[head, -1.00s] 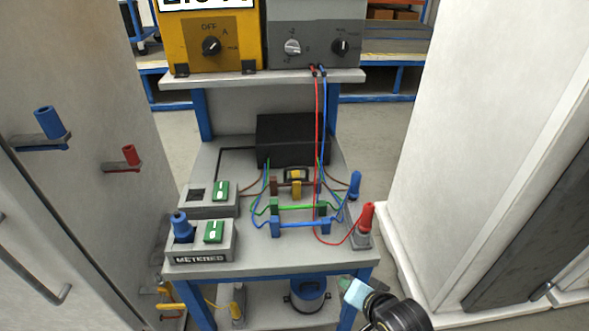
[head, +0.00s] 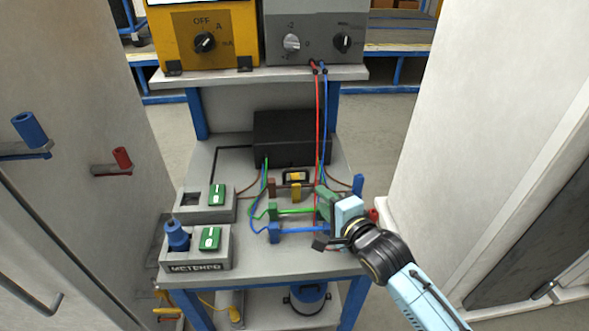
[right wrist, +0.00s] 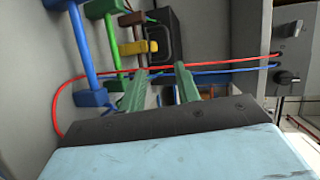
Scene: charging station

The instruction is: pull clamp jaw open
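No part is clearly marked as the clamp jaw. On the grey bench, a blue bar with end blocks (head: 301,231), a green bar (head: 295,211) and a yellow piece (head: 296,192) beside a brown block are candidates; in the right wrist view the blue bar (right wrist: 85,45), green bar (right wrist: 112,40) and yellow piece (right wrist: 138,46) show at upper left. My right gripper (head: 327,222) is over the bench's right side, by the right ends of the bars, hiding part of them. In the right wrist view its green fingers (right wrist: 160,90) stand apart with nothing visibly gripped. My left gripper is out of view.
A red lead (head: 317,130) and blue lead (head: 325,110) hang from the grey meter (head: 315,35) near my right gripper. A black box (head: 290,138) stands behind the bars. METERED socket block (head: 195,250) is at front left. Cabinets flank both sides.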

